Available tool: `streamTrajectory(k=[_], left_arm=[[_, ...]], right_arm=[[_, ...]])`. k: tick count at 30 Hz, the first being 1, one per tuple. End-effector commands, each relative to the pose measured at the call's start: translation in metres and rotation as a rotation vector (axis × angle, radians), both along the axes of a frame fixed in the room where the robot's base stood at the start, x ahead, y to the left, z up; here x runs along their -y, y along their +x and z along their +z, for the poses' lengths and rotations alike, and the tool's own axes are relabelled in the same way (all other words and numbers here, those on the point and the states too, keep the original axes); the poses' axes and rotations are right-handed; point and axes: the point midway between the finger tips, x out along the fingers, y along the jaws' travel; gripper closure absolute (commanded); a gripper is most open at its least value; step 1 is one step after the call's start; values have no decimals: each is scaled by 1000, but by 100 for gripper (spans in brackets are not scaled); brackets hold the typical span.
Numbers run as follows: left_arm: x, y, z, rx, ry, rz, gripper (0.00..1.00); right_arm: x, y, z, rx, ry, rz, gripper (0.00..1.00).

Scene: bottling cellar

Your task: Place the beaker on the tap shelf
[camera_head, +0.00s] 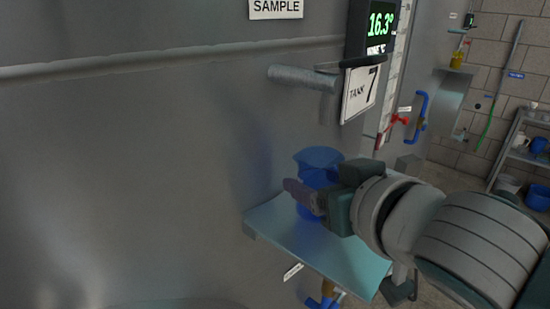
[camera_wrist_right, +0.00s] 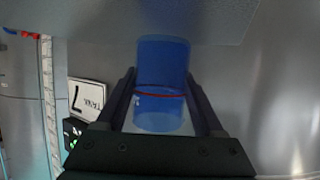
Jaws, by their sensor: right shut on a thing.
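The blue see-through beaker (camera_head: 319,161) is upright over the tap shelf (camera_head: 330,252), a pale metal ledge on the tank's side. My right gripper (camera_head: 306,195) reaches in from the right and is shut on the beaker, hiding part of its middle. In the right wrist view the beaker (camera_wrist_right: 161,62) sits between the two dark fingers (camera_wrist_right: 160,105), with a red line around it. That view is upside down, and the shelf (camera_wrist_right: 215,18) lies by the beaker's base. I cannot tell whether the base touches the shelf. My left gripper is not in view.
A pipe stub (camera_head: 300,76) and a temperature display (camera_head: 380,22) are above the shelf on the tank wall. A blue-handled tap (camera_head: 322,300) is below it. A rack (camera_head: 525,150) with containers stands far right. The shelf's front part is clear.

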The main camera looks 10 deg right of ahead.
Motion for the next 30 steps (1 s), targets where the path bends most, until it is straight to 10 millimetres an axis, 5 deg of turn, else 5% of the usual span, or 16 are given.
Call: streamTrajectory(k=[8,9,16,30], left_arm=[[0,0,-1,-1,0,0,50],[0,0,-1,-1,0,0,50],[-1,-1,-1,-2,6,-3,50],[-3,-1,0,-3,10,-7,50]], right_arm=[[0,-1,-10,0,1,1,95],[0,-1,-11,0,1,1,28],[0,-1,-10,0,0,1,3],[2,-17,-3,0,2,1,1]])
